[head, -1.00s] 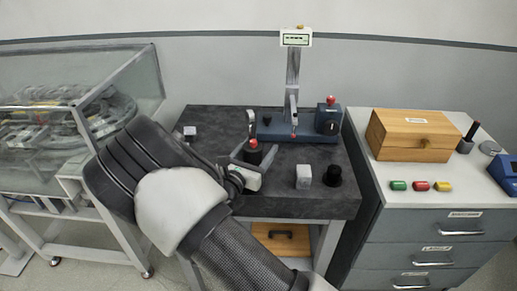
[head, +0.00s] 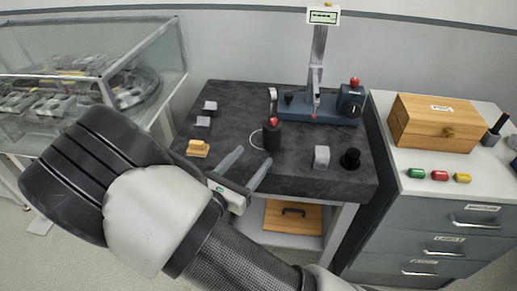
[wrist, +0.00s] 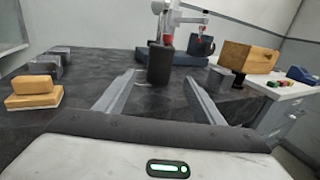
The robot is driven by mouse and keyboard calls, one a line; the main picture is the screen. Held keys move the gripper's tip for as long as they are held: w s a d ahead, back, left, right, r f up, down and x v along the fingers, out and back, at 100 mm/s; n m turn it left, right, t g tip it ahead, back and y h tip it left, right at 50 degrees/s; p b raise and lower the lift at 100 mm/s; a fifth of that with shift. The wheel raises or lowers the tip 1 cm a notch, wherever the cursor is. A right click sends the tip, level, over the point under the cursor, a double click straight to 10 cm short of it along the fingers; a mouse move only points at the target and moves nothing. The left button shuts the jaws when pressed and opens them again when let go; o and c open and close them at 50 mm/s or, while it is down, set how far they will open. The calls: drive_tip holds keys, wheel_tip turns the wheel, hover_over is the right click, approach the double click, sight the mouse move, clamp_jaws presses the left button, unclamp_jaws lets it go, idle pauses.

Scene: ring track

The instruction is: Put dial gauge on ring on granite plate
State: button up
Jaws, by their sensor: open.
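A black cylinder with a red top (head: 271,137), which I take to be the dial gauge, stands upright on the dark granite plate (head: 230,120). A silver post shows at its back. A thin pale ring (head: 252,143) shows as an arc on the plate at its left; the cylinder hides the rest, so I cannot tell how well it is centred. My gripper (head: 253,168) is open and empty over the plate's front edge, apart from the cylinder. In the wrist view the cylinder (wrist: 160,66) stands beyond my open fingers (wrist: 154,82).
A blue-based stand (head: 315,112) is at the plate's back right. A grey block (head: 321,157) and a black knob-like piece (head: 350,159) are at front right. A yellow block (head: 198,148) and grey blocks (head: 204,122) lie left. A drawer cabinet (head: 450,215) stands right.

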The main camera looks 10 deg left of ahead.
drive_tip(key=s+d+r+m+g+h, duration=0.1)
drive_tip(key=s+d+r+m+g, duration=0.15)
drive_tip(key=d+m+g, duration=0.35)
drive_tip(key=s+d+r+m+g+h, duration=0.1)
drive_tip(key=s+d+r+m+g, duration=0.15)
drive_tip(key=d+m, duration=0.4)
drive_tip(key=s+d+r+m+g+h, duration=0.1)
drive_tip(key=s+d+r+m+g, duration=0.2)
drive_tip(key=d, duration=0.5)
drive_tip(key=s+d+r+m+y, duration=0.1)
drive_tip(key=s+r+m+y, duration=0.9)
drive_tip(key=m, duration=0.5)
drive_tip(key=shift+s+d+r+m+t, duration=0.25)
drive_tip(key=shift+d+r+m+t, duration=0.1)
drive_tip(key=shift+r, duration=0.25)
wheel_tip(320, 180, up, 15)
drive_tip(key=p, duration=1.5)
drive_tip(key=shift+r, duration=0.1)
